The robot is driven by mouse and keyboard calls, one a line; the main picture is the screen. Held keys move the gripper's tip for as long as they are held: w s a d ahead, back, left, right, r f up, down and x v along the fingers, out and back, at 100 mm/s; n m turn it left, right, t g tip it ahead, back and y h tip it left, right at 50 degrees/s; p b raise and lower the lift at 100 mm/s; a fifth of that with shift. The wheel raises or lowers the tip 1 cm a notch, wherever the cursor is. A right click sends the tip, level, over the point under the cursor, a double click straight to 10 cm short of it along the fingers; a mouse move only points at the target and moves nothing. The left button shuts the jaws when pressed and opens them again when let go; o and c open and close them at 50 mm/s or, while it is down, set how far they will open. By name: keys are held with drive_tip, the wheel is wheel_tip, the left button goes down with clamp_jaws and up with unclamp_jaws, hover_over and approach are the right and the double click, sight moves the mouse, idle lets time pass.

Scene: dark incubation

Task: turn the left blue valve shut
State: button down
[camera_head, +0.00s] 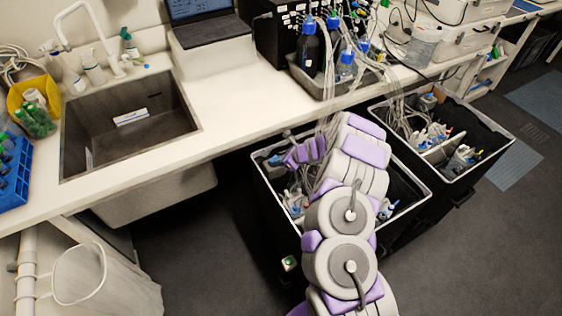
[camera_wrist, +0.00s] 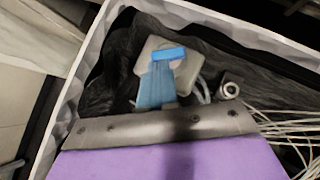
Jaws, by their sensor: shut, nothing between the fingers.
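The left blue valve (camera_wrist: 168,54) shows in the wrist view as a bright blue bar on a pale, boxy body, with a broader light-blue ribbed part below it. It is inside the left bin, just beyond the grey edge of my gripper (camera_wrist: 160,124). The edge hides its lower end, and I cannot tell whether they touch. In the head view my purple gripper (camera_head: 304,152) is shut and empty, over the left part of the left black bin (camera_head: 262,190). I cannot clearly make out the valve there.
Pale tubes (camera_wrist: 285,125) and a small metal fitting (camera_wrist: 229,90) lie right of the valve. The bin's white rim (camera_wrist: 75,85) is close on the left. A second black bin (camera_head: 455,200) stands to the right. The counter (camera_head: 240,95) with bottles runs behind the bins.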

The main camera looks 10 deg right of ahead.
drive_tip(key=shift+s+a+m, duration=0.1)
drive_tip(key=shift+a+m, duration=0.05)
drive_tip(key=shift+m, duration=0.25)
drive_tip(key=shift+s+a, duration=0.2)
drive_tip(key=shift+a, duration=0.6)
idle(0.3)
drive_tip(key=shift+p, duration=0.3)
